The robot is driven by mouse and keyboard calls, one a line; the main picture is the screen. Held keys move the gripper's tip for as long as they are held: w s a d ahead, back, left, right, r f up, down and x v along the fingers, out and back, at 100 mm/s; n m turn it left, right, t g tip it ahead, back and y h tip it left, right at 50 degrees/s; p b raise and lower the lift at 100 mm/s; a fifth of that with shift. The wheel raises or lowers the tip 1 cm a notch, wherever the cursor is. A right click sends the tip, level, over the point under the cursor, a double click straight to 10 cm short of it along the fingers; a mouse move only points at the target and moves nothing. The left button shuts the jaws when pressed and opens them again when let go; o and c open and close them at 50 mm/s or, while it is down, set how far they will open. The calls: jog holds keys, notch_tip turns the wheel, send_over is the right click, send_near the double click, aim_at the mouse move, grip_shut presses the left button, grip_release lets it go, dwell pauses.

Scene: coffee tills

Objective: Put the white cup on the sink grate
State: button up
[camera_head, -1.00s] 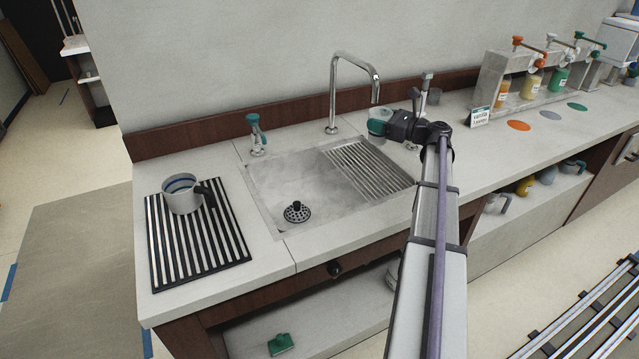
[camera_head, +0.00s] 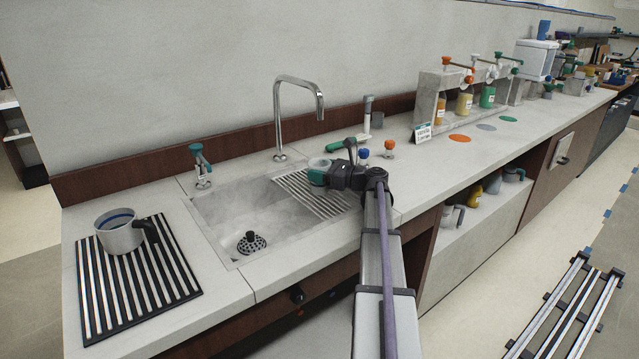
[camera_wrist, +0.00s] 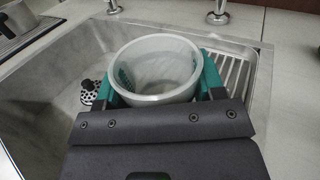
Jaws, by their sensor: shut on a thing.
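The white cup (camera_wrist: 158,68) is held between the teal fingers of my gripper (camera_wrist: 160,88) in the wrist view, and it looks empty. In the head view the cup (camera_head: 319,163) is small and partly covered by my teal finger (camera_head: 317,179). My gripper is shut on it. The sink grate (camera_head: 300,196) is the ribbed part at the right side of the sink. In the wrist view the grate (camera_wrist: 238,78) shows to the right of the cup. I cannot tell whether the cup touches it.
The open sink basin (camera_head: 225,215) with a drain strainer (camera_head: 251,243) lies left of the grate. A tall faucet (camera_head: 279,120) stands behind. A grey cup (camera_head: 118,236) stands on a striped mat (camera_head: 180,275) at the left. Syrup dispensers (camera_head: 465,100) stand to the right.

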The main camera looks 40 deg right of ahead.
jog(key=shift+f, duration=0.25)
jog(key=o, duration=1)
jog(key=shift+r, duration=0.1)
jog(key=shift+r+p, duration=0.35)
jog(key=shift+p, duration=0.1)
jog(key=v, duration=1.2)
jog(key=shift+s+f, duration=0.1)
jog(key=shift+f, duration=0.15)
